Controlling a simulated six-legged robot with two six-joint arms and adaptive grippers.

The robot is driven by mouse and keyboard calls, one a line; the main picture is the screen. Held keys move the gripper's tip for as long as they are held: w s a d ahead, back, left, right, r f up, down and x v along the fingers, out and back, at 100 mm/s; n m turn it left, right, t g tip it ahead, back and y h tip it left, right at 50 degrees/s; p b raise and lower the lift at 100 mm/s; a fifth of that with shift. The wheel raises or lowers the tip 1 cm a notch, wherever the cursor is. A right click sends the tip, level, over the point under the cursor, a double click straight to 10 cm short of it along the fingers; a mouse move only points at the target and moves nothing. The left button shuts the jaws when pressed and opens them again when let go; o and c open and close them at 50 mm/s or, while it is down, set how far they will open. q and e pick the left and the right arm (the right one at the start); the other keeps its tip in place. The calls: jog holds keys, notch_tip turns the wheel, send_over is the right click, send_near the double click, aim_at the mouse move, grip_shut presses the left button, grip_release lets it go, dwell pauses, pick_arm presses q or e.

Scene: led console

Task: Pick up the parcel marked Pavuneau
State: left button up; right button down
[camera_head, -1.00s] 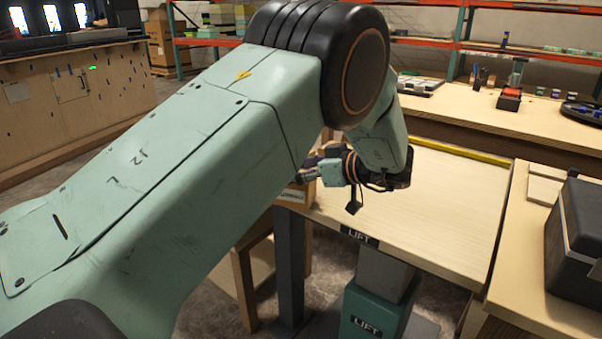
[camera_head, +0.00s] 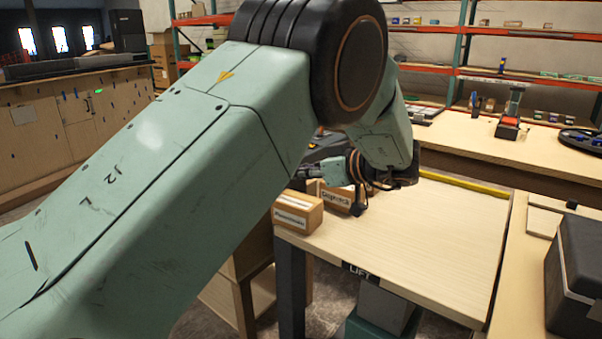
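Two small brown parcels stand at the left end of the wooden lift table (camera_head: 430,235). The front parcel (camera_head: 298,211) has a white label whose word is too small to read surely. The second parcel (camera_head: 337,197), just behind and to the right, has a different label, also unclear. My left arm crosses the view from the left and hides part of the table's far left. My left gripper (camera_head: 306,172) is above and behind the front parcel, pointing left. Its fingers are small and partly hidden, so its opening is unclear. My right gripper is out of view.
The lift table's middle and right are bare. A black case (camera_head: 575,270) stands on the bench at right. A wooden cabinet (camera_head: 70,135) stands at far left.

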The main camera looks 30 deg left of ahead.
pick_arm(q)
jog(key=o, duration=0.5)
jog(key=shift+a, duration=0.1)
jog(key=shift+c, duration=0.2)
jog(key=o, duration=1)
jog(key=shift+c, duration=0.2)
